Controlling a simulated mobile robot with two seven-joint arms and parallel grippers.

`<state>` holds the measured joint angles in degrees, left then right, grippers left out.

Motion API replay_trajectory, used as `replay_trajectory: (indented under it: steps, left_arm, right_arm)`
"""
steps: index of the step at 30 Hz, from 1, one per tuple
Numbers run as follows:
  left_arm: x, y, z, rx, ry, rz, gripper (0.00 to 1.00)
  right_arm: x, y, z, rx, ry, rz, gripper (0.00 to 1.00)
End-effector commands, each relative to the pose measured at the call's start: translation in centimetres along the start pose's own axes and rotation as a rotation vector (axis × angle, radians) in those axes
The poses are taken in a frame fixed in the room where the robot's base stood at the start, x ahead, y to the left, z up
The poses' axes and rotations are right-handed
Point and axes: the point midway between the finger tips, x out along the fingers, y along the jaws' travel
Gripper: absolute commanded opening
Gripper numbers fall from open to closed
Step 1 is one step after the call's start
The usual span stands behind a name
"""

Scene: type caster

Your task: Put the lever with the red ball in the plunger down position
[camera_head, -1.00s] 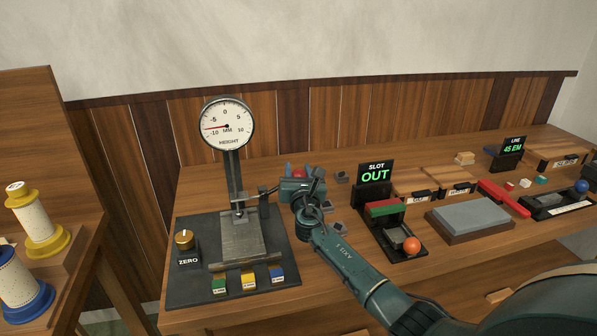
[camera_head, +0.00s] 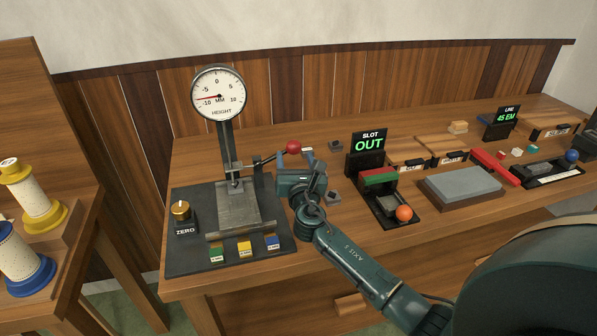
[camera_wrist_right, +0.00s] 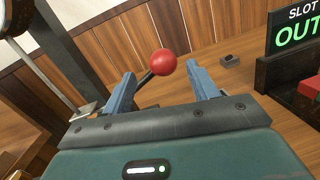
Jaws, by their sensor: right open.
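The lever's red ball (camera_head: 293,147) stands on a dark rod rising to the right from the side of the height gauge (camera_head: 229,160). My right gripper (camera_head: 295,160) is just below and in front of the ball. In the right wrist view the red ball (camera_wrist_right: 162,62) and its rod lie between the two blue fingers of my open right gripper (camera_wrist_right: 165,88), with gaps on both sides. The gauge's plunger foot rests at or near the block; I cannot tell which. My left gripper is not in view.
The gauge's dark base (camera_head: 190,255) carries a zero knob (camera_head: 180,211) and coloured blocks. Right of my arm stand the SLOT display (camera_head: 369,143), a tray with an orange ball (camera_head: 404,213) and a grey stone slab (camera_head: 462,187). Spools (camera_head: 28,192) stand at far left.

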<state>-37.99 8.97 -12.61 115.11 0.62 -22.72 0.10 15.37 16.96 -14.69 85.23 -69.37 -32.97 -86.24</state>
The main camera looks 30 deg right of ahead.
Motion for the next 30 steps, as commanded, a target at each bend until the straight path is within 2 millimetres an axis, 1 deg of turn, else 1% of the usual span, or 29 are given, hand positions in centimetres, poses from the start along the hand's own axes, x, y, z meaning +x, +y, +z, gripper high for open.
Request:
replay_trajectory:
  steps: [1, 3, 6, 9, 13, 20, 23, 25, 28, 30]
  left_arm:
    - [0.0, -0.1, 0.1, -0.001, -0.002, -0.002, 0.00]
    - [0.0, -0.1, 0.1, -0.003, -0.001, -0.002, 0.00]
    - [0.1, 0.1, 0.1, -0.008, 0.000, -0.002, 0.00]
    - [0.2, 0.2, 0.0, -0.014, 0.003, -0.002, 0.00]
    - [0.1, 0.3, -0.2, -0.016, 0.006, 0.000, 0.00]
    - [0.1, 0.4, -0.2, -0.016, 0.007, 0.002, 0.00]
    - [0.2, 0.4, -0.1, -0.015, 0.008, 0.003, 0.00]
    - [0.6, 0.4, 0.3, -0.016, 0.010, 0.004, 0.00]
    - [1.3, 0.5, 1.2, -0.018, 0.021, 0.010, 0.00]
    - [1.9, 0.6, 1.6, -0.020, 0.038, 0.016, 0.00]
  right_arm:
    - [-1.2, 0.0, -0.2, -0.001, 0.002, 0.002, 0.59]
    - [-2.6, 0.0, -0.1, -0.001, 0.002, 0.002, 0.59]
    - [-4.0, 0.0, -0.2, -0.002, 0.001, 0.002, 0.59]
    - [-4.9, 0.0, -0.1, -0.003, 0.001, 0.002, 0.59]
    - [-5.4, 0.0, -0.1, -0.003, 0.001, 0.002, 0.59]
    - [-5.5, 0.0, -0.1, -0.003, 0.001, 0.001, 0.59]
    - [-5.5, -0.2, -0.1, -0.011, -0.003, 0.002, 0.51]
    - [-5.6, -0.9, 0.0, -0.036, -0.014, 0.005, 0.45]
    - [-6.2, -2.5, 0.2, -0.107, -0.040, 0.018, 0.37]
    - [-6.9, -3.8, 0.4, -0.179, -0.057, 0.035, 0.31]
